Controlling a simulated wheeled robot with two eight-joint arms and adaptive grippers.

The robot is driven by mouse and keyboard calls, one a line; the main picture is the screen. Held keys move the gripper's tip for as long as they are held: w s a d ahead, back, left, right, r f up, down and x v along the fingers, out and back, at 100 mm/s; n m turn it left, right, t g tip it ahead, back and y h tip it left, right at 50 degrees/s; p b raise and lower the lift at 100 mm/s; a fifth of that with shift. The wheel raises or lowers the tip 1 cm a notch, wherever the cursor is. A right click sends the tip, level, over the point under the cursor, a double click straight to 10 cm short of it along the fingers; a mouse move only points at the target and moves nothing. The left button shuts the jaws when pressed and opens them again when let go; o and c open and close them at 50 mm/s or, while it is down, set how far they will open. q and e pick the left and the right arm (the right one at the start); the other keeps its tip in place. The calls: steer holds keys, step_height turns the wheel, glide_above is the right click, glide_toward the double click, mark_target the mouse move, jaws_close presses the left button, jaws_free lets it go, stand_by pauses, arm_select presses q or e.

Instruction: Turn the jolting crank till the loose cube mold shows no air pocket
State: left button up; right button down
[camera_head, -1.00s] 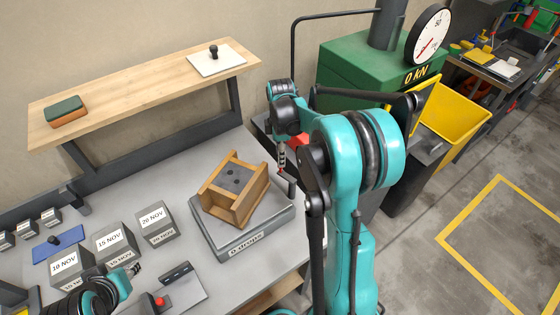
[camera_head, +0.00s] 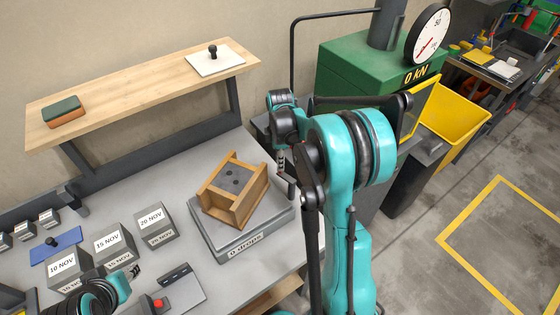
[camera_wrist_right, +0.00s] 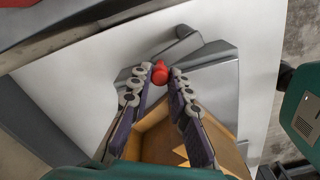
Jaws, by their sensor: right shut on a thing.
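The wooden cube mold (camera_head: 234,200) sits on the grey jolting table (camera_head: 245,232), whose label reads "0 drops". Its grey concrete top shows several dark pits. The crank (camera_head: 289,184) is on the table's right side, partly hidden by my right arm. In the right wrist view, my right gripper (camera_wrist_right: 161,72) is shut on the crank's red knob (camera_wrist_right: 160,76), with the mold (camera_wrist_right: 160,143) just below it. In the head view my right gripper (camera_head: 282,160) is seen small beside the mold. My left gripper (camera_head: 134,271) is at the lower left, its fingers too small to read.
Grey cubes marked 10 NOV (camera_head: 62,264), 15 NOV (camera_head: 108,239) and 20 NOV (camera_head: 151,217) stand left of the jolting table. A box with a red button (camera_head: 158,303) lies in front.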

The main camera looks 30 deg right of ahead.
steer(key=shift+d, duration=0.1)
steer(key=s+d+m+b, duration=0.15)
steer(key=d+m, duration=0.25)
steer(key=m, duration=0.6)
steer(key=s+d+m, duration=0.3)
steer(key=m, duration=0.7)
steer(key=s+a+m, duration=0.2)
steer(key=s+m, duration=0.1)
steer(key=m, duration=0.7)
steer(key=s+a+m, duration=0.3)
steer(key=m, duration=0.7)
steer(key=shift+a, duration=0.25)
steer(key=shift+s, duration=0.1)
